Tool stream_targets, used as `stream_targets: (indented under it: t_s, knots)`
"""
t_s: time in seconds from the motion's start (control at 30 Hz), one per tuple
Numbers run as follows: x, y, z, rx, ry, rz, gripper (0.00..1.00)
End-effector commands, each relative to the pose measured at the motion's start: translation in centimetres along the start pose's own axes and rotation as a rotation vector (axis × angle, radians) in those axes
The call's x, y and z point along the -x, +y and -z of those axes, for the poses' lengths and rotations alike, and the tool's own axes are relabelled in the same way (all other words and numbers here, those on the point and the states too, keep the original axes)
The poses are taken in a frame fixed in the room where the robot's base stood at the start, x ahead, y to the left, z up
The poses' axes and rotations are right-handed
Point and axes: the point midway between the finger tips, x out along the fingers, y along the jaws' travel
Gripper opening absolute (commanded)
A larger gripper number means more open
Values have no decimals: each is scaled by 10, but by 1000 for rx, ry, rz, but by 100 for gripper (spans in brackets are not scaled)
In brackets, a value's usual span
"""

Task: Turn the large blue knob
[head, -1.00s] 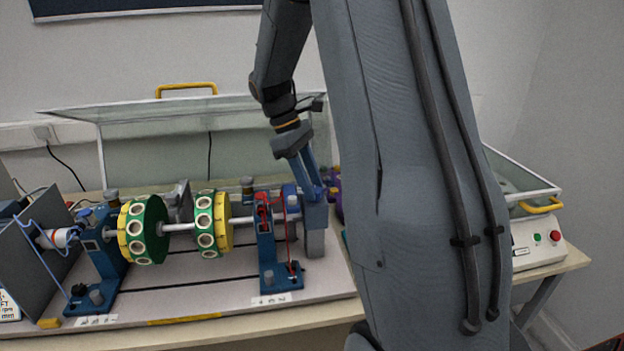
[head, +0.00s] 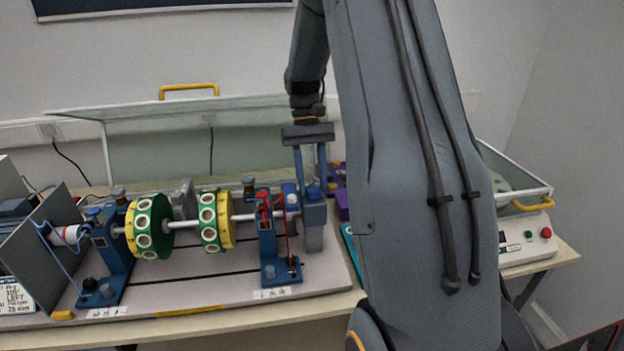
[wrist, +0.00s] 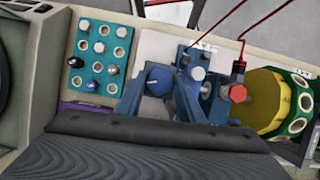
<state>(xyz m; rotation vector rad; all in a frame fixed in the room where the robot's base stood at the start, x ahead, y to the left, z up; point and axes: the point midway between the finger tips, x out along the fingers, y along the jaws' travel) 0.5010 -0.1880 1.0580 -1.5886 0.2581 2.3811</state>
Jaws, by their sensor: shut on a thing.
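The large blue knob (head: 313,193) sits on top of the grey-blue block at the right end of the shaft rig. It also shows in the wrist view (wrist: 159,79), as a rounded blue knob between my two fingers. My gripper (head: 312,184) points down from above, with one finger on each side of the knob. In the wrist view my gripper (wrist: 159,88) is shut on the knob, though the contact at the fingertips is partly hidden.
Left of the knob stand a blue bearing support (head: 267,240), a green-and-yellow disc (head: 209,220) and another disc (head: 151,226) on the shaft. A raised clear cover (head: 160,150) is behind. A blue panel with several knobs (wrist: 100,55) shows in the wrist view.

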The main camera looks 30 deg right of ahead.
Motion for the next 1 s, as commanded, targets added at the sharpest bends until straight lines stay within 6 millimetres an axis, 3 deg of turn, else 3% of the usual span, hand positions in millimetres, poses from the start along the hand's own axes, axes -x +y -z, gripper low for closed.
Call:
stream_targets:
  t_s: [0.4,1.0]
  knots:
    - [2,3,0,-241,5,100,12]
    - [2,3,1,-304,6,126,12]
